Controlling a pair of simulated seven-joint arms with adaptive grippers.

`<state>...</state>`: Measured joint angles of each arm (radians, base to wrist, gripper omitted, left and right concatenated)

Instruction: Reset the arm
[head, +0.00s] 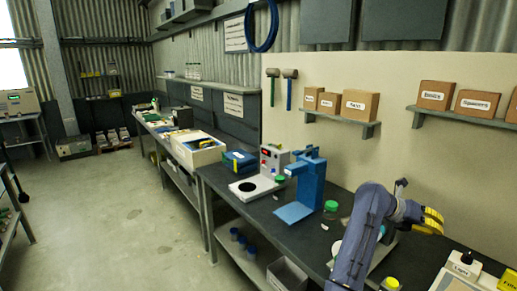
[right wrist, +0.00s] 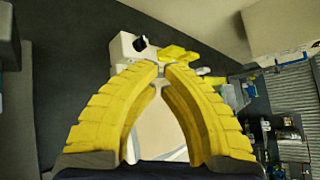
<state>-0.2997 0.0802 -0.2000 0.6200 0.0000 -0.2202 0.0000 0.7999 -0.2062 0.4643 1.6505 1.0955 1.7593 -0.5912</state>
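My right arm reaches up from the bottom edge in the head view, over the right part of the bench. Its yellow-fingered right gripper (head: 432,220) points to the right, above the bench top. In the right wrist view the two yellow fingers curve together and their tips (right wrist: 163,70) nearly meet. I see nothing held between them. My left arm and left gripper are not in view.
A blue press (head: 311,178) stands left of my right arm on the dark bench, beside a green-lidded jar (head: 331,207). A yellow-topped jar (head: 391,284) is below the arm. A labelled pale box (head: 462,270) stands at lower right. Boxes line wall shelves (head: 340,122).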

